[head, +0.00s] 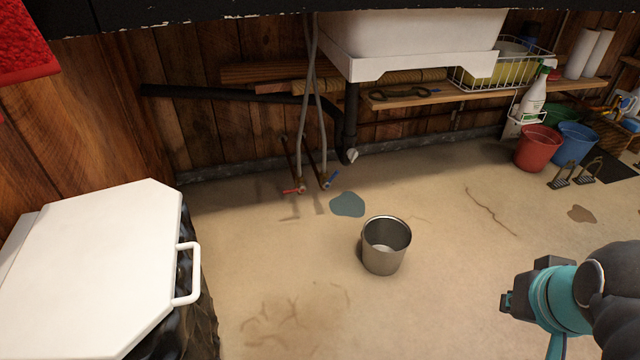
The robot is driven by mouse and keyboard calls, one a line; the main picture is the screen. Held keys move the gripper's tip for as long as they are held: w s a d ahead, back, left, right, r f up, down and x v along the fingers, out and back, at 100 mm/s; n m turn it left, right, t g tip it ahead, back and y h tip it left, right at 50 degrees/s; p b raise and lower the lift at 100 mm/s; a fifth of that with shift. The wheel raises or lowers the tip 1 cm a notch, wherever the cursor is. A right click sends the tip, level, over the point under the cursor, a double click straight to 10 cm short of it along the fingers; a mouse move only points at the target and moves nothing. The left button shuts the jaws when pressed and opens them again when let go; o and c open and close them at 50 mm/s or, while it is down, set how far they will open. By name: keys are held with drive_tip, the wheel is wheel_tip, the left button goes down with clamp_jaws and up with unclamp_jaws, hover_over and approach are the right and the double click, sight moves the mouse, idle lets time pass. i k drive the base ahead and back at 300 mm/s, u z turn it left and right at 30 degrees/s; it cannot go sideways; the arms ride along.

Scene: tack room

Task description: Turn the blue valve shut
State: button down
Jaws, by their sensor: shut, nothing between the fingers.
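The blue valve (332,180) is low down near the back wall, under the white sink. Its small blue lever sits at the lower end of a thin pipe and slants up to the right. A similar valve with a red lever (292,190) is just left of it. My gripper (507,301) is at the lower right, dark, beyond the teal wrist. It is shut and empty, far from the valve, and its fingers are mostly hard to make out.
A metal bucket (385,245) stands on the floor before the valves, near a puddle (347,204). A white-lidded bin (95,265) fills the left front. Red (537,150) and blue (571,148) buckets stand at the right. The middle floor is otherwise clear.

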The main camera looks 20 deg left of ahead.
sight(327, 183)
drive_tip(key=u, duration=0.55)
drive_tip(key=i, duration=1.1)
drive_tip(key=z, duration=0.45)
